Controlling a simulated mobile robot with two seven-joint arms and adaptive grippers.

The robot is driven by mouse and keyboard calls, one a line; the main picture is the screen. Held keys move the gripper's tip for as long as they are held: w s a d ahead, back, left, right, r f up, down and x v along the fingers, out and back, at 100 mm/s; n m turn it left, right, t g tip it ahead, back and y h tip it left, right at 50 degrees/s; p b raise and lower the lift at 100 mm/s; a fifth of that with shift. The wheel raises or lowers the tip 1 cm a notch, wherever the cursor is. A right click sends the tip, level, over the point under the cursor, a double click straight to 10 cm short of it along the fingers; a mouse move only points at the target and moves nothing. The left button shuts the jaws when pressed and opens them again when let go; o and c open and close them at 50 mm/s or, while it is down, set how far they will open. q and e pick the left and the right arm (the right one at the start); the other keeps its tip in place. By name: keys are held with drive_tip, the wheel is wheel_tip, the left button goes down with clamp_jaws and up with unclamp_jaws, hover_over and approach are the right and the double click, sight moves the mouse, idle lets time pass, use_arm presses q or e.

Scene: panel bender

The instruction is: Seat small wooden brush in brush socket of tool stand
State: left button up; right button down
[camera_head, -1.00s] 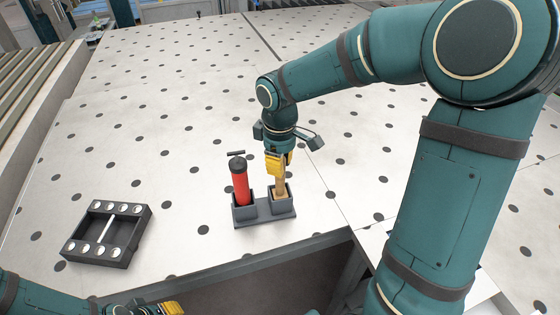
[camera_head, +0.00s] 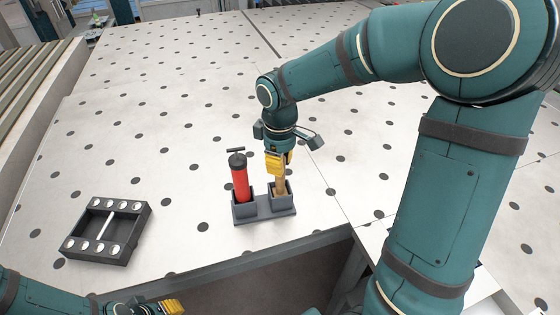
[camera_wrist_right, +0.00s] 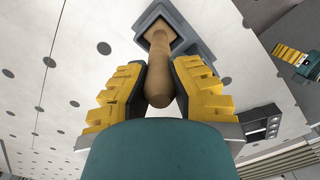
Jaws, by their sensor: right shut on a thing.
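The small wooden brush (camera_head: 280,184) stands upright in the right-hand socket of the dark grey tool stand (camera_head: 264,209), its lower end inside the socket walls. My right gripper (camera_head: 279,163) is shut on its upper part from above. In the right wrist view the tan handle (camera_wrist_right: 159,70) runs between the yellow fingers (camera_wrist_right: 160,88) into the square socket (camera_wrist_right: 172,22). How deep it sits is hidden. My left gripper (camera_head: 165,307) shows only partly at the bottom edge, and its opening cannot be made out.
A red cylinder with a black T-handle (camera_head: 240,178) stands in the stand's left socket, close beside my right gripper. A black tray with round holes (camera_head: 75,247) lies to the left. The table's front edge (camera_head: 220,268) is near the stand. The dotted tabletop behind is clear.

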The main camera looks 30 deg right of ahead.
drive_tip(key=shift+f, duration=0.1)
idle(0.3)
drive_tip(key=c, duration=0.9)
unclamp_jaws()
drive_tip(key=shift+c, duration=0.2)
wheel_tip(320, 180, up, 12)
drive_tip(key=shift+r, duration=0.1)
